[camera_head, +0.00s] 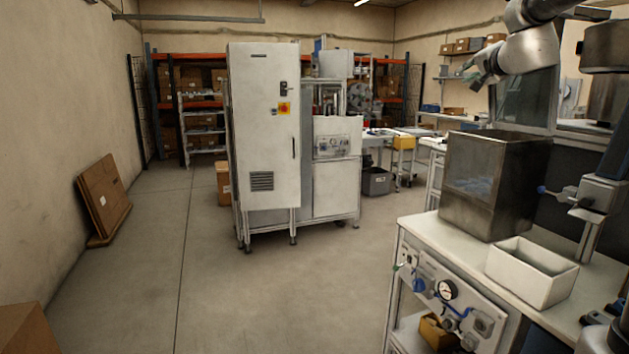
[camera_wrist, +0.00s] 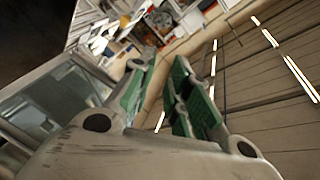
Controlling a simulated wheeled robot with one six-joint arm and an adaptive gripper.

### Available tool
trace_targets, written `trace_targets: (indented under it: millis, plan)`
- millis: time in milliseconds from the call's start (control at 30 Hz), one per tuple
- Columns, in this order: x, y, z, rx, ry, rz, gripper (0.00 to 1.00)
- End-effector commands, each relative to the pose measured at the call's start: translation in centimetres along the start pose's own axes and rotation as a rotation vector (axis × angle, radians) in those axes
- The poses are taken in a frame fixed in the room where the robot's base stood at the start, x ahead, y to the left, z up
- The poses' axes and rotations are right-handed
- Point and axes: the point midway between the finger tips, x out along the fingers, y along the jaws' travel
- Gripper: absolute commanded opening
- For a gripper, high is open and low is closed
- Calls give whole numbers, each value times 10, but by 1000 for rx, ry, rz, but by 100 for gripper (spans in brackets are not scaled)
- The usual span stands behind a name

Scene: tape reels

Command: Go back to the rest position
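My gripper (camera_head: 482,66) is at the upper right in the head view, raised in the air above the metal bin and pointing left. In the wrist view my gripper (camera_wrist: 160,82) shows two fingers with green pads. There is a gap between them and nothing is held there. My grey arm comes in from the top right corner of the head view.
A dark metal bin (camera_head: 493,200) with bluish contents and an empty-looking white box (camera_head: 532,270) stand on the workbench (camera_head: 420,228) at the right. A tall white cabinet (camera_head: 262,140) stands mid-room. Cardboard (camera_head: 103,200) leans on the left wall. The floor at front left is mostly clear.

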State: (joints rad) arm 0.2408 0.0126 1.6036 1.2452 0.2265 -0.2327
Motion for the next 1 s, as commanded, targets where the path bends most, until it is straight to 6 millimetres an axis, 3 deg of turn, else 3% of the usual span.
trace_targets:
  millis: [33, 100, 167, 300, 500, 600, 700, 800, 1000]
  plan:
    - [-19, 14, 30, -63, -101, 27, 18]
    - [-47, 38, 68, -149, -241, 77, 18]
    - [-74, 61, 97, -215, -356, 125, 18]
    - [-148, 116, 151, -362, -593, 254, 18]
    - [-268, 198, 194, -581, -880, 465, 18]
    - [-330, 237, 203, -709, -991, 566, 18]
    - [-380, 268, 206, -845, -1048, 624, 18]
    - [-400, 276, 211, -902, -1036, 604, 18]
    - [-404, 261, 211, -935, -988, 541, 18]
